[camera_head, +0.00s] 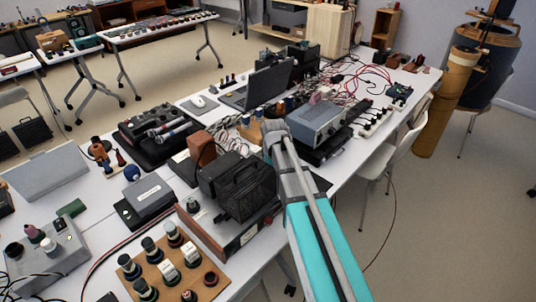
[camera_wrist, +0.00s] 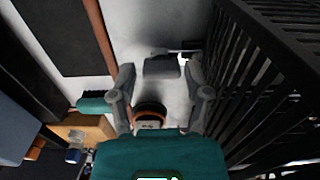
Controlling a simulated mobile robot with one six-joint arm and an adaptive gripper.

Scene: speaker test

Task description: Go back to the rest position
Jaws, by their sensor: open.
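My gripper (camera_wrist: 161,75) is open in the wrist view, its two grey fingers apart with nothing held between them. It points down at the white table. A black slatted box (camera_wrist: 268,85) stands close by the right finger. A small dark block (camera_wrist: 161,67) lies on the table beyond the fingertips. A round orange-brown and dark object (camera_wrist: 150,115) shows between the finger bases, partly hidden by my teal wrist. In the head view my arm reaches over the table, and the fingers cannot be made out there.
The black box (camera_head: 245,188) stands left of my arm in the head view. A grey instrument (camera_head: 322,120) stands just beyond it. A laptop (camera_head: 262,88), cables and a wooden board of knobs (camera_head: 150,279) crowd the table. Open floor and a white chair (camera_head: 402,155) lie to the right.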

